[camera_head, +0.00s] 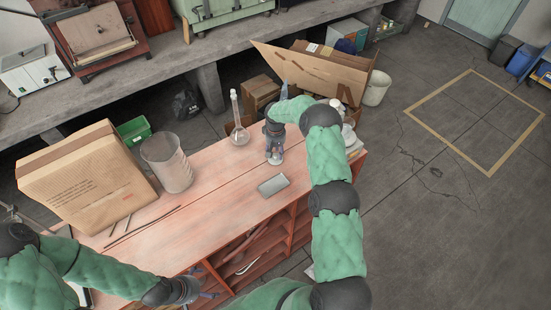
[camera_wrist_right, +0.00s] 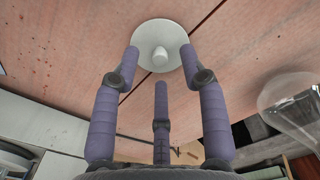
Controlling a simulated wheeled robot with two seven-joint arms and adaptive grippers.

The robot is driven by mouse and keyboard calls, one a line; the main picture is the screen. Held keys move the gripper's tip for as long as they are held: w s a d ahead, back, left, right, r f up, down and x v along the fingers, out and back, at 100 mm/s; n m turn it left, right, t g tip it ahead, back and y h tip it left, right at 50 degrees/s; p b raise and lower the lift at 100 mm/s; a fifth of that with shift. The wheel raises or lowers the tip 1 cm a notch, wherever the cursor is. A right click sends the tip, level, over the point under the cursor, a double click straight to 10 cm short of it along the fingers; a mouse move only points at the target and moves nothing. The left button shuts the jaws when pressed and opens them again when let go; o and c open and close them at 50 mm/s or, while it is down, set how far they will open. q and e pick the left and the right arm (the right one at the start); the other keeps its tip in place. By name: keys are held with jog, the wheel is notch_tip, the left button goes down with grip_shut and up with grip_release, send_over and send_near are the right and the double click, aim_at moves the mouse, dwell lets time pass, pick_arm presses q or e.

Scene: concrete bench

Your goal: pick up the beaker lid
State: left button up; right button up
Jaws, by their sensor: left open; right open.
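The beaker lid, a white round disc with a small knob (camera_wrist_right: 160,56), lies on the reddish wooden bench top in the right wrist view. My right gripper (camera_wrist_right: 161,66) is open, with purple fingertips on either side of the knob, overlapping the disc's edge in the picture. Whether they touch it I cannot tell. In the head view, the right gripper (camera_head: 275,151) points down over the lid (camera_head: 277,160), which is mostly hidden. A clear beaker (camera_head: 168,165) stands further left. My left gripper (camera_head: 205,294) is open and empty off the bench's front edge.
A glass flask (camera_head: 239,133) stands just left of the right gripper; glassware also shows in the wrist view (camera_wrist_right: 292,100). A grey block (camera_head: 273,185) lies in front. A cardboard box (camera_head: 85,180) and thin rods (camera_head: 140,226) are at left. The bench middle is clear.

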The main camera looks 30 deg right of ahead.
jog(key=shift+f, duration=0.9)
grip_shut()
jog(key=shift+r, duration=0.2)
